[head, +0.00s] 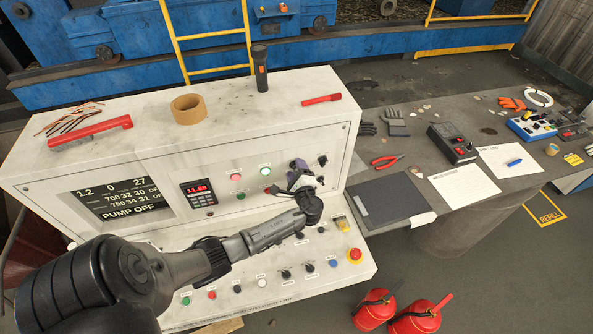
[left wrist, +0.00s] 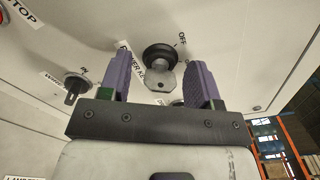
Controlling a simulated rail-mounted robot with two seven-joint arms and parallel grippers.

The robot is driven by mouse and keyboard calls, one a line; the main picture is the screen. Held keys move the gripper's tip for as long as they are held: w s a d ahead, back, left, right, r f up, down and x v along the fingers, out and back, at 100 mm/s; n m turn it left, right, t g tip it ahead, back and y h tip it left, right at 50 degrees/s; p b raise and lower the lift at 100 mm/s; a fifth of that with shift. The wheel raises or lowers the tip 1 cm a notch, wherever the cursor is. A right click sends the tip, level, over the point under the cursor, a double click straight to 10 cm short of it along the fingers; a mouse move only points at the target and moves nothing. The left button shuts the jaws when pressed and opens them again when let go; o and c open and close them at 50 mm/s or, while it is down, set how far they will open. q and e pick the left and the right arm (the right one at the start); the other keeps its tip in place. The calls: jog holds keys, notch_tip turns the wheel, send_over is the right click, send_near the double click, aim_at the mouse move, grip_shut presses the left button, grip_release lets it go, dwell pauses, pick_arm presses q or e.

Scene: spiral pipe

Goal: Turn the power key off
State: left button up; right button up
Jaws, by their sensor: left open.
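The power key (left wrist: 163,76) shows in the left wrist view as a metal key in a round black lock on the white panel. A partly covered label reading "...ER KEY" is beside it, and "OFF" is printed to its upper right. My left gripper (left wrist: 157,72) is open, with one purple finger on each side of the key. I see no finger closed on the key. In the head view my left gripper (head: 300,168) is at the right part of the console's upright panel and hides the key. My right gripper is not in view.
Another black knob (left wrist: 75,84) is left of the fingers. The console (head: 235,100) carries a display (head: 115,200) reading "PUMP OFF", several buttons and a red emergency stop (head: 355,255). A torch (head: 260,68) and tape roll (head: 188,109) stand on top. A grey table is at right.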

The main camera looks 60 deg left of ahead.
pick_arm(q)
jog(key=c, duration=0.9)
jog(key=shift+f+n+b, duration=0.15)
jog(key=shift+n+b, duration=0.25)
jog(key=shift+b, duration=0.15)
jog(key=n+b, duration=0.9)
jog(key=b, duration=0.2)
jog(key=shift+f, duration=0.15)
jog(key=shift+n+b, duration=0.7)
jog(key=shift+b, duration=0.5)
jog(key=shift+r+n+b, duration=0.25)
jog(key=shift+n+b, duration=0.25)
jog(key=o, duration=0.9)
